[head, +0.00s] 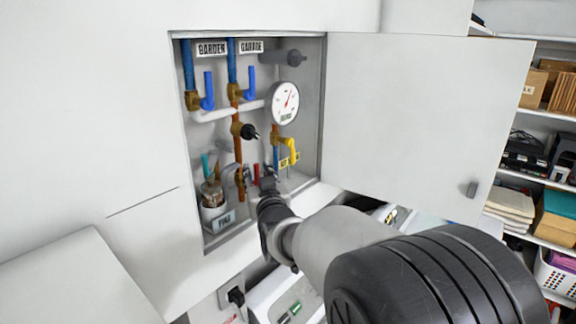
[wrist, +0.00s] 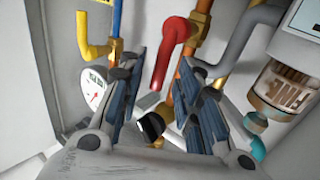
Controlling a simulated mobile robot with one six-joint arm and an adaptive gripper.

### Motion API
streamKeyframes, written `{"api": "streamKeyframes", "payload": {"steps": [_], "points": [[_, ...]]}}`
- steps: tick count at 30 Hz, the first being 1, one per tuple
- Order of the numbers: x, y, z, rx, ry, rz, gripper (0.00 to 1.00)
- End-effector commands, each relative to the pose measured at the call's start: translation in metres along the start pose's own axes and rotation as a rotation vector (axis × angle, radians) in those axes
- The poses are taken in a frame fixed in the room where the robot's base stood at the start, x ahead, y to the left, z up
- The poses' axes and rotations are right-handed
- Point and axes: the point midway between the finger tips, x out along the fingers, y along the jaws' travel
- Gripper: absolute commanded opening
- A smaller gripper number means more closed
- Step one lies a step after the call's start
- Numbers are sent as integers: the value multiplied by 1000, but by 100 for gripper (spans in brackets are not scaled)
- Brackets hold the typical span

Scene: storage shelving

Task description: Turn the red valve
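The red valve (wrist: 172,45) is a bent red lever on a brass and copper pipe. In the wrist view its free end hangs in the gap between my fingers. In the head view only a small red part (head: 256,172) shows low in the cabinet, beside my gripper (head: 264,178), which hides some of it. My gripper (wrist: 160,62) is open, with a finger on each side of the lever. I see no clear contact, and cannot tell how deep the lever sits between the fingers.
The open wall cabinet (head: 254,218) also holds blue valves (head: 208,90), a yellow valve (head: 291,150), a gauge (head: 285,103) and a glass-topped filter (head: 212,195). The cabinet door (head: 420,110) stands open at right.

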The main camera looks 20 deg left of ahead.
Motion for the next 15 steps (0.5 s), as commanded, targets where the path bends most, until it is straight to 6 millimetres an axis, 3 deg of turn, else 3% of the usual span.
{"api": "streamKeyframes", "payload": {"steps": [6, 15], "points": [[21, 0, 0, 0, 0, 0, 32], [24, 0, 0, 0, -1, 0, 32]]}}
